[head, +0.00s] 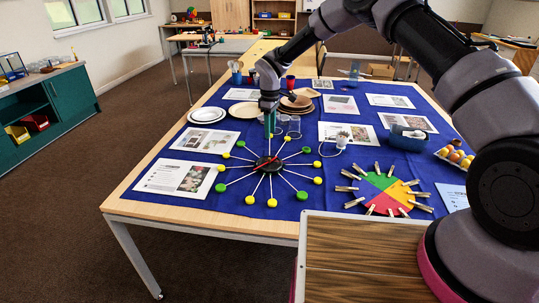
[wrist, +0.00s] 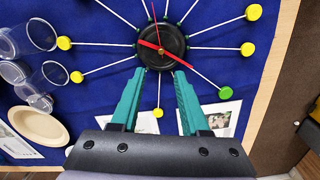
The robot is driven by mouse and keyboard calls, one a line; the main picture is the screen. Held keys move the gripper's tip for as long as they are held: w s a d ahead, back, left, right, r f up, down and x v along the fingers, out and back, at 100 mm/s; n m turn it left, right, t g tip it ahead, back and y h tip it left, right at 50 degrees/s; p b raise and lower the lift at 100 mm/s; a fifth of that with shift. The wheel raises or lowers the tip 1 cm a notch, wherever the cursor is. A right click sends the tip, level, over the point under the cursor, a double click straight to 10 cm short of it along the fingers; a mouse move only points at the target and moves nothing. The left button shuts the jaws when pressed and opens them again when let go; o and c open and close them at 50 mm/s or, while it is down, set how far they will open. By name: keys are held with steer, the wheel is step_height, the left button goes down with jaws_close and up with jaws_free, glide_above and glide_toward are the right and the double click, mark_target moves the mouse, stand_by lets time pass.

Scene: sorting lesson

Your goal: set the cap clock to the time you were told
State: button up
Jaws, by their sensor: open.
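The cap clock lies on the blue cloth. It has a black hub (head: 268,163) with white spokes ending in yellow and green caps. The hub (wrist: 161,46) also shows in the wrist view, bearing red hands. A thicker red hand (wrist: 178,60) slants toward the lower right, and a thinner one (wrist: 155,20) points up. My gripper (head: 269,134) hangs over the far side of the hub, pointing down. In the wrist view my gripper (wrist: 157,76) is open and empty, its green fingers on either side of a spoke by the hub. Contact cannot be told.
Clear cups (head: 294,124) stand close behind the clock. A coloured disc with clothespins (head: 385,192) lies to the right, with a blue tub (head: 407,141) behind it. Plates (head: 207,115) and printed sheets (head: 176,178) lie around. The table's front edge (head: 215,217) is near the clock.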

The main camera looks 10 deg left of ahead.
mark_target(269, 159)
step_height(269, 159, down, 12)
steer(key=shift+a+r, duration=0.15)
steer(key=shift+r, duration=0.05)
stand_by(0.4)
jaws_close()
